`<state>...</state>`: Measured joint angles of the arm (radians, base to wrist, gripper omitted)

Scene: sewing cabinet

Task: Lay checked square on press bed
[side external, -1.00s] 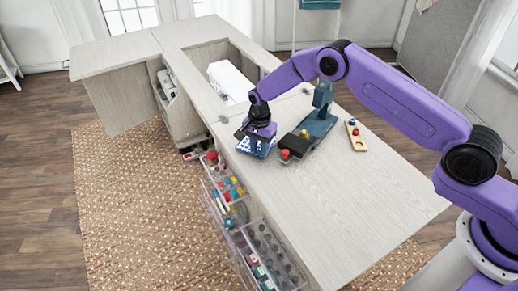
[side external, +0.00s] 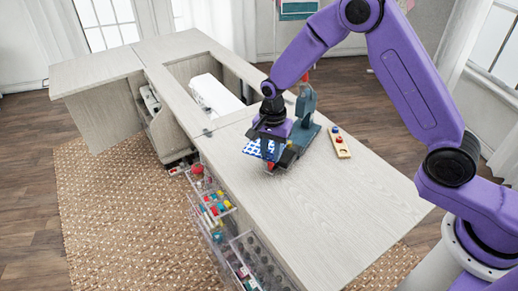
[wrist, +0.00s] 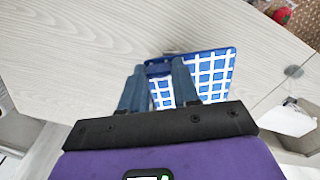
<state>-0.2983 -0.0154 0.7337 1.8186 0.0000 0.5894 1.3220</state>
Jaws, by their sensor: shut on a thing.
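My gripper (side external: 270,148) is shut on the blue-and-white checked square (side external: 255,150). In the wrist view the fingertips (wrist: 166,68) pinch the square's blue edge, and its checked face (wrist: 208,76) spreads to the right, over the pale tabletop. The teal press (side external: 306,108) stands on the cabinet top just right of my gripper. Its low bed is largely hidden behind my gripper and the square. A red knob (side external: 270,166) shows just under the gripper. I cannot tell whether the square touches the press.
A wooden strip with coloured pegs (side external: 340,143) lies right of the press. A white sewing machine (side external: 215,95) sits in the cabinet opening behind. Clear drawers with spools (side external: 212,205) stick out at the cabinet's left side. The near tabletop (side external: 315,210) is clear.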

